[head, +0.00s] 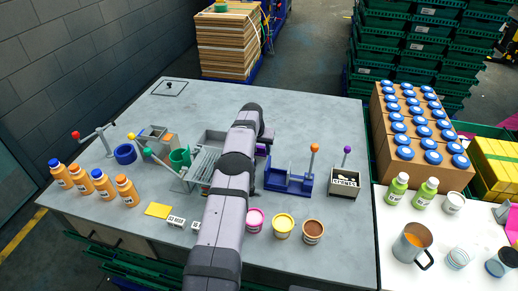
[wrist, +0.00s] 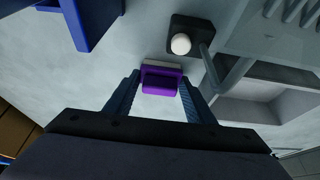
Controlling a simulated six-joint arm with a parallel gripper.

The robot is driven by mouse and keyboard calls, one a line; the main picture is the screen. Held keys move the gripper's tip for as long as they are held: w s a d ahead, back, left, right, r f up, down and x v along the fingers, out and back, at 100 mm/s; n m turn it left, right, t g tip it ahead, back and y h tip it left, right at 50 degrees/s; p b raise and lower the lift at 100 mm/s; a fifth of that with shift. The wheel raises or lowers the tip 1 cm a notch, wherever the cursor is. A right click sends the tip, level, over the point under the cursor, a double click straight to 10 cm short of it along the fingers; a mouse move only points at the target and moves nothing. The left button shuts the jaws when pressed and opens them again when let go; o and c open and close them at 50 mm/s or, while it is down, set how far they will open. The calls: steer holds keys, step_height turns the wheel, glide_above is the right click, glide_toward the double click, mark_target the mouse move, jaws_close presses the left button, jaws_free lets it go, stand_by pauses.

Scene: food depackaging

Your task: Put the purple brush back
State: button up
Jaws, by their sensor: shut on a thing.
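The purple brush (wrist: 161,80) is between the two blue fingers of my gripper (wrist: 160,84) in the wrist view. It has a purple body with a pale strip along its far edge. My gripper is shut on it. In the head view only a small purple piece (head: 262,150) shows just right of my arm, and my arm hides the fingers. I cannot tell whether the brush touches the table or is held above it.
A dark block with a white ball (wrist: 181,45) lies just beyond the brush, beside a grey tray (wrist: 244,112). A blue stand (head: 289,184) and a labelled box (head: 345,191) are right of my arm. Several tubs line the front.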

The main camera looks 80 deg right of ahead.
steer(key=o, duration=1.1)
steer(key=shift+r+p, duration=0.2)
steer(key=shift+p, duration=0.1)
steer(key=shift+b+v, duration=0.4)
steer(key=shift+v, duration=0.35)
steer(key=b+v, duration=0.3)
steer(key=v, duration=0.7)
steer(key=shift+r, duration=0.15)
steer(key=shift+a, duration=0.1)
